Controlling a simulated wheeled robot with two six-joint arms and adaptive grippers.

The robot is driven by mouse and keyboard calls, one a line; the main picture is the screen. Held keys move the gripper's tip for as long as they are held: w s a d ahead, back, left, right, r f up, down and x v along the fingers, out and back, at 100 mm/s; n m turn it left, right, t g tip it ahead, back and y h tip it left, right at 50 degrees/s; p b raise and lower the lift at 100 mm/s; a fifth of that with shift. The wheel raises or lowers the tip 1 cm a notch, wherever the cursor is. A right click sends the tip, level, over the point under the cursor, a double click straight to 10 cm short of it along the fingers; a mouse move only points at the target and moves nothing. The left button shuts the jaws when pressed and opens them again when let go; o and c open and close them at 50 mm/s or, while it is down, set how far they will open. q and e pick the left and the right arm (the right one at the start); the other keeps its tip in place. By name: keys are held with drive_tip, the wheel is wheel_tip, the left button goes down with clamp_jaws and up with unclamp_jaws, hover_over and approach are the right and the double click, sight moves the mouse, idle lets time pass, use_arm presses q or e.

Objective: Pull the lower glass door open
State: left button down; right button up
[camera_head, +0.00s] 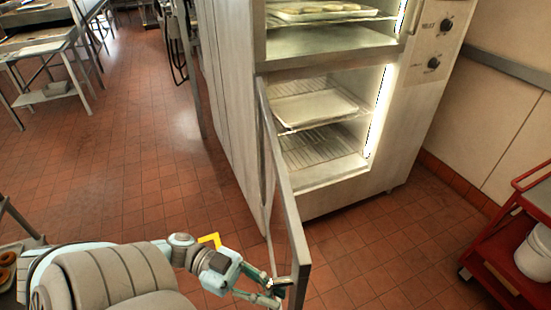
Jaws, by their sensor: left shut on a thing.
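The lower glass door (287,200) of the tall oven cabinet (228,85) stands wide open. It is hinged at the opening's left side and swung out towards me, seen nearly edge-on. The lower chamber (325,120) is uncovered, lit, with wire racks and a pale tray (315,107). My left gripper (277,288) is at the door's near, free end, shut on what looks like its handle (268,240). The exact contact at the fingertips is small and partly hidden. My right gripper is out of view.
The upper chamber (330,40) holds a tray of baked pieces. A red cart (510,235) with a white bucket (536,252) stands at the right. Metal tables (35,45) stand at the far left. The tiled floor left of the door is clear.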

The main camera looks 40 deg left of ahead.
use_arm(q)
drive_tip(key=c, duration=1.6)
unclamp_jaws()
drive_tip(key=shift+w+d, duration=0.1)
drive_tip(key=shift+w, duration=0.05)
drive_tip(key=shift+o, duration=0.2)
drive_tip(key=v, duration=1.2)
